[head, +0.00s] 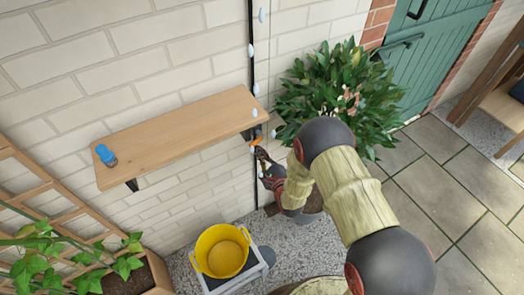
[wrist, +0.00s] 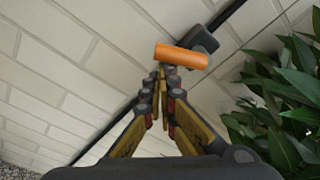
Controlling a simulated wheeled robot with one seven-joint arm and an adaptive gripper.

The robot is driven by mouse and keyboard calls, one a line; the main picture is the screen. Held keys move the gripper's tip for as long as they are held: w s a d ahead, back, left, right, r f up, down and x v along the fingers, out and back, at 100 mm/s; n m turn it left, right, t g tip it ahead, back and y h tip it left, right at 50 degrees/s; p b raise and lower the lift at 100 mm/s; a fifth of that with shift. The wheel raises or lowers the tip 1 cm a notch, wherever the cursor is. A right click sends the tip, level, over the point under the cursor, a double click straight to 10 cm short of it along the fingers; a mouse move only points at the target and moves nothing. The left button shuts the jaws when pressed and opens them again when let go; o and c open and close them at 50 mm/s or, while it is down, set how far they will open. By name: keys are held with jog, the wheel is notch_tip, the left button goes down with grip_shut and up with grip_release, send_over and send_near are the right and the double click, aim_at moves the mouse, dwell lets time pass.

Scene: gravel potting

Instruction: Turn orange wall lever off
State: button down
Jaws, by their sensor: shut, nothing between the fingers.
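The orange lever (wrist: 182,56) sticks out from a dark mount (wrist: 203,39) on the pale brick wall. In the wrist view it points left and lies just beyond my fingertips. In the head view the lever (head: 256,142) is a small orange patch below the right end of the wooden shelf. My gripper (wrist: 162,74) is shut and empty, its tips right at the lever's near side. I cannot tell if they touch it. My gripper also shows in the head view (head: 261,154), close beneath the lever.
The wooden shelf (head: 180,133) with a blue-capped bottle (head: 106,155) is left of the lever. A leafy plant (head: 335,95) stands close on the right. A yellow bucket (head: 222,250) sits below on a grey stool. A dark pipe (head: 251,50) runs up the wall.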

jog(key=shift+s+a+r, duration=0.5)
jog(key=shift+a+r, duration=0.25)
jog(key=shift+r, duration=0.15)
dwell(0.4)
notch_tip(320, 180, down, 4)
jog(key=b, duration=0.5)
jog(key=p+v, duration=0.3)
jog(key=v, duration=0.6)
jog(key=shift+w+d+r+p, duration=0.15)
jog(key=shift+d+r+p, duration=0.05)
jog(key=shift+d+p, duration=0.2)
